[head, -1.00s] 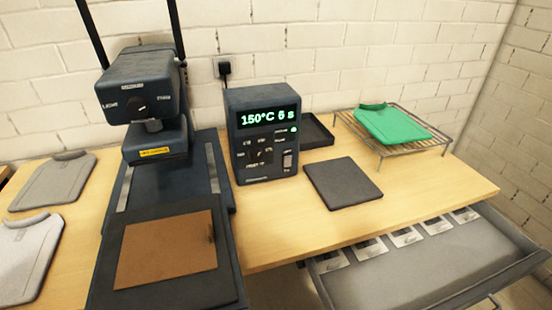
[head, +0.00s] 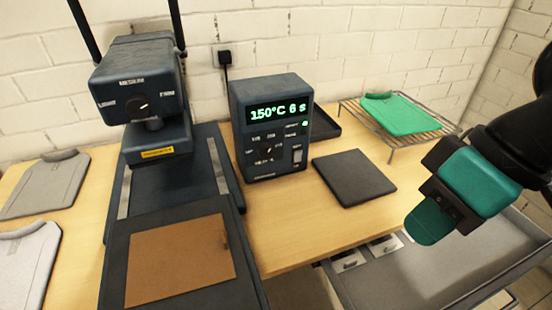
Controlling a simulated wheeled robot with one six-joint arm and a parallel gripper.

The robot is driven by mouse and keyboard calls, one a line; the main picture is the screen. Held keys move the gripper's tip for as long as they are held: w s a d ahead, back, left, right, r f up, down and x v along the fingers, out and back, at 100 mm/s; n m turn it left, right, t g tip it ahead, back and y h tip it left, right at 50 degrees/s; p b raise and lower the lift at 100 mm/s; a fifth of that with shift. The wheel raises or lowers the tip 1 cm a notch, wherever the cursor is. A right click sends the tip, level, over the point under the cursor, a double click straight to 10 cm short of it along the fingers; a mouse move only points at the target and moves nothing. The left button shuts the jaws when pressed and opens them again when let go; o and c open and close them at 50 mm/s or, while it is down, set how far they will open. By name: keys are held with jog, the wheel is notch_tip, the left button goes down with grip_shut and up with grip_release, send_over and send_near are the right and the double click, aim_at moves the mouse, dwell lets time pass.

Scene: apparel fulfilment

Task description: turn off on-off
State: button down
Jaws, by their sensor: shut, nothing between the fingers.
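The dark control box (head: 271,128) stands on the wooden table beside the heat press. Its green display (head: 276,112) reads 150°C 6 s, and a small green light (head: 305,124) glows below it. A pale rocker switch (head: 297,156), apparently the on-off, sits at the lower right of its front. My gripper (head: 428,222), teal and black, is at the right, shut and empty, over the open drawer. It is well apart from the control box.
The heat press (head: 145,100) stands left of the box. A dark flat pad (head: 353,178) lies between box and gripper. A wire rack (head: 430,134) holds a folded green shirt (head: 398,113). The open drawer (head: 430,276) juts out at front right. Grey shirts (head: 40,188) lie at left.

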jog(key=w+f+n+t+y+b, duration=0.1)
jog(key=w+f+n+t+b, duration=0.4)
jog(key=b, duration=1)
jog(key=w+a+f+n+t+y+b, duration=0.1)
jog(key=w+f+n+t+b, duration=0.4)
jog(key=f+b, duration=0.7)
jog(key=w+f+n+t+y+b, duration=0.1)
jog(key=w+f+n+t+b, duration=0.4)
jog(key=b, duration=1.3)
notch_tip(320, 180, down, 4)
jog(key=t, duration=0.2)
jog(key=shift+w+a+f+n+t, duration=0.2)
jog(key=shift+w+a+n+t, duration=0.1)
jog(key=shift+w+a+t, duration=0.1)
